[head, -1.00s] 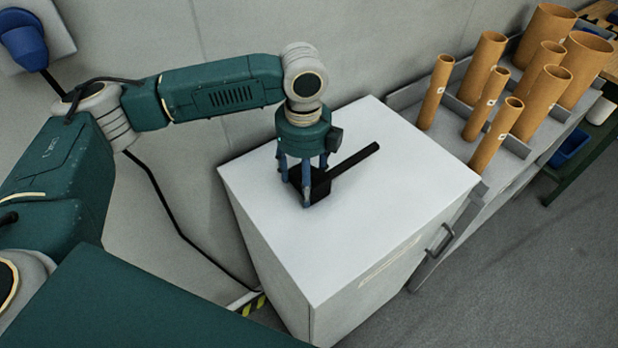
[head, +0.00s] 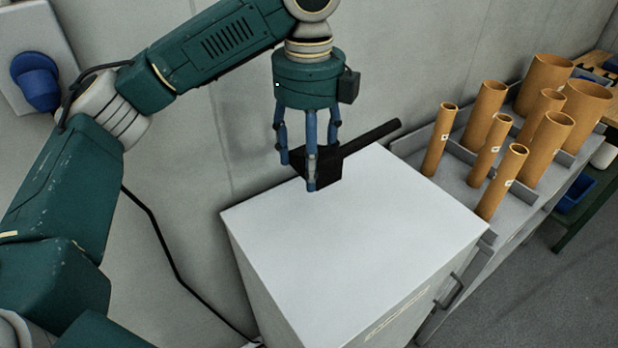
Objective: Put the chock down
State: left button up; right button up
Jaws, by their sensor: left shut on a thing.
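The chock (head: 328,169) is a black block with a long black handle that points up and to the right. My left gripper (head: 308,172) points down with its blue fingers shut around the block. The fingers hide part of the block. The chock appears held above the back part of the white cabinet top (head: 350,240), with the handle reaching past the top's back edge in the picture. My right gripper is out of view.
The cabinet top is otherwise bare. To its right, a grey rack (head: 450,190) holds several upright brown tubes (head: 495,185). A grey wall (head: 230,150) stands behind the cabinet. A blue bin (head: 573,194) sits at the far right.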

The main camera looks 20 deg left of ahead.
pick_arm(q)
jog(key=shift+r, duration=0.65)
jog(key=n, duration=0.2)
jog(key=s+f+n, duration=0.1)
jog(key=f+n, duration=0.1)
jog(key=n, duration=0.1)
jog(key=shift+s+a+f+n, duration=0.1)
jog(key=shift+s+a+n, duration=0.05)
jog(key=shift+n, duration=0.15)
jog(key=s+f+n, duration=0.3)
jog(key=f+n, duration=0.1)
jog(key=n, duration=0.2)
jog(key=s+f+n, duration=0.4)
jog(key=n, duration=0.2)
jog(key=s+f+n, duration=0.4)
jog(key=n, duration=0.3)
jog(key=shift+a+f, duration=0.2)
jog(key=shift+a, duration=0.05)
jog(key=shift+w, duration=0.1)
